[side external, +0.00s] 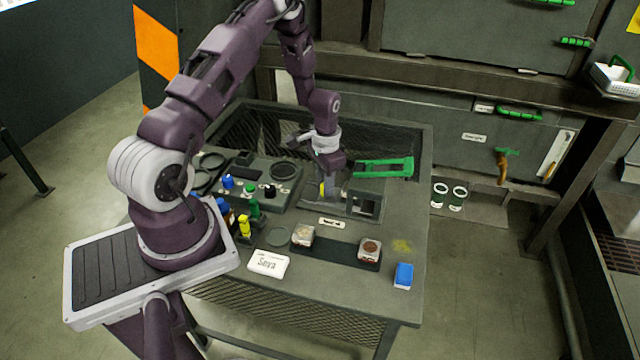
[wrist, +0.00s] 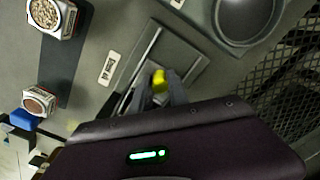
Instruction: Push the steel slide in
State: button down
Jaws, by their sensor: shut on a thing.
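My gripper (side external: 326,190) points down over the middle of the bench. In the wrist view, my gripper (wrist: 161,90) is shut on a small yellow piece (wrist: 159,78) between its fingertips. The yellow piece (side external: 322,189) also shows in the side view. It looks like the grip of the steel slide, but the joint between them is hidden by my fingers. A flat grey plate with a pale rail (wrist: 147,52) lies beside it in the wrist view. How far the slide is in or out cannot be told. A grey metal frame (side external: 378,208) stands just right of my gripper in the side view.
Containers of seeds (side external: 303,236) and brown matter (side external: 369,250) stand on the front strip, near a blue block (side external: 403,275) and a white card (side external: 268,263). A round grey pan (wrist: 247,18) lies close by in the wrist view.

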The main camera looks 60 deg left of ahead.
jog(key=c, duration=1.3)
grip_release()
jog(key=shift+o, duration=0.2)
jog(key=shift+r, duration=0.15)
notch_tip(320, 180, up, 7)
jog(key=shift+f, duration=0.1)
jog(key=m, duration=0.2)
jog(key=r+m, duration=0.1)
jog(key=m, duration=0.2)
jog(key=shift+f+m, duration=0.3)
jog(key=shift+m, duration=0.2)
notch_tip(320, 180, down, 6)
jog(key=shift+f, duration=0.15)
